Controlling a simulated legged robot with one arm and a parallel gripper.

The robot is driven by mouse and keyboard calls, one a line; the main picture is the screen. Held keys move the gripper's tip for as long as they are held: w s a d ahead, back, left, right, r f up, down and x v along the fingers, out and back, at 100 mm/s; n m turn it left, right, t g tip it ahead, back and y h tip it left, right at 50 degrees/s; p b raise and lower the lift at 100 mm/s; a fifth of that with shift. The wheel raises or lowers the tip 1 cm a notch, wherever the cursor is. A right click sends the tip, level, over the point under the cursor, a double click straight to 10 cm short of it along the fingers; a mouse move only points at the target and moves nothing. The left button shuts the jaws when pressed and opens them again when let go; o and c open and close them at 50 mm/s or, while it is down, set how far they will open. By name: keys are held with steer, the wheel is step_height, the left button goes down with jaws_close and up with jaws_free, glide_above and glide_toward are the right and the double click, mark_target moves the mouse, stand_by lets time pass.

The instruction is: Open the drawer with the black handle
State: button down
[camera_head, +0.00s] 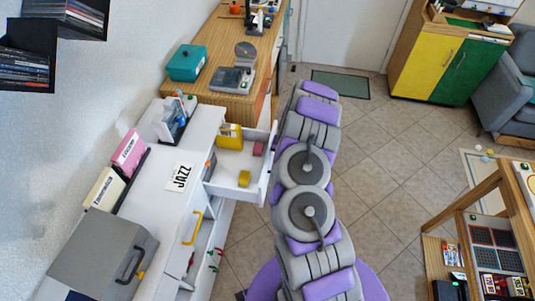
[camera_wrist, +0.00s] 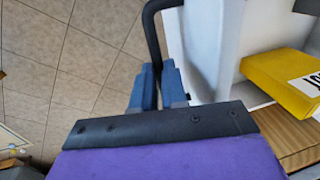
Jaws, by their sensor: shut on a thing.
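The white drawer (camera_head: 232,188) is pulled out from the white cabinet (camera_head: 185,150) in the head view. Its open inside shows several small things, among them a yellow box (camera_head: 229,137). In the wrist view, the black handle (camera_wrist: 152,32) curves out from the white drawer front (camera_wrist: 205,50). My gripper (camera_wrist: 157,80) is shut on this handle, its blue-grey fingers around the bar. In the head view my purple and grey arm lies beside the drawer front, and the gripper's hold on the handle is hidden there.
A yellow handle (camera_head: 194,228) is on the cabinet lower down. A wooden desk (camera_head: 215,50) stands behind. Tiled floor (camera_head: 385,165) is clear to the right, up to a wooden shelf (camera_head: 480,200).

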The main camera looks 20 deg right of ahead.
steer(key=shift+s+d, duration=0.6)
steer(key=shift+d, duration=0.2)
steer(key=shift+s+d, duration=0.55)
steer(key=shift+d, duration=0.2)
steer(key=c, duration=1.2)
jaws_free()
steer(key=shift+o, duration=0.2)
step_height(320, 180, up, 17)
steer(key=s+d+p, duration=0.1)
steer(key=d+p, duration=0.1)
steer(key=p, duration=0.1)
steer(key=shift+s+d, duration=0.4)
steer(key=shift+a, duration=0.1)
